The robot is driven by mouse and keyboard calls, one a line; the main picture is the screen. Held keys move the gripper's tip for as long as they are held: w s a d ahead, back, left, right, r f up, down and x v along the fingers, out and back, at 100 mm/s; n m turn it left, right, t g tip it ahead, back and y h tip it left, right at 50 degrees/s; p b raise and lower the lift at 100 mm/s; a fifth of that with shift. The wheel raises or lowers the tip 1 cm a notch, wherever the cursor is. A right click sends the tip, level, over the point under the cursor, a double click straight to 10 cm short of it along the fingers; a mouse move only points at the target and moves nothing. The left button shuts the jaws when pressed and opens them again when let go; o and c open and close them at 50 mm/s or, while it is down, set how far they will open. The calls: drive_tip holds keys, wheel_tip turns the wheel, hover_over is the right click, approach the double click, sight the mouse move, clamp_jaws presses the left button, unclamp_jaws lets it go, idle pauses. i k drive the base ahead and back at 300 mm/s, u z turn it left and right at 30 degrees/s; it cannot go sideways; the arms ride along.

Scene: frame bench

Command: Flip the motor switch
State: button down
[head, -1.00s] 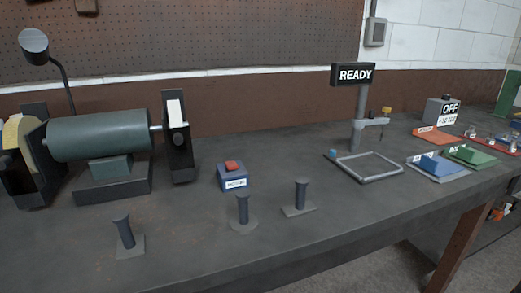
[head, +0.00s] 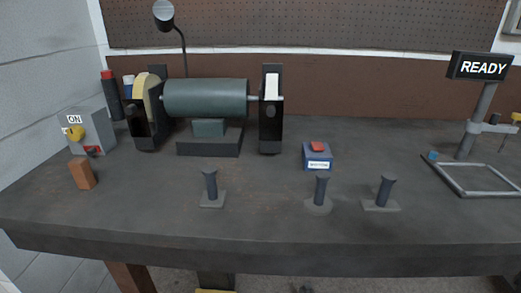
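A small blue box (head: 318,161) with a red rocker (head: 317,146) on top stands on the bench, right of the grinder-like machine. A white label on its front is too small to read surely; it looks like MOTOR. The rocker's position cannot be told. The machine has a dark green motor body (head: 205,98) between black end guards, with a pale wheel (head: 147,95) at its left. At the far left a grey box (head: 92,135) carries an ON sign, a yellow knob (head: 75,133) and a red part (head: 93,151). My gripper is not in view.
Several dark posts on flat bases stand along the front, one (head: 320,190) just before the blue box. A brown block (head: 82,173) stands front left. A READY sign (head: 483,67) and grey frame (head: 478,180) are at right. A lamp (head: 164,14) rises behind.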

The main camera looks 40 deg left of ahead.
sight(317, 145)
drive_tip(key=u, duration=1.55)
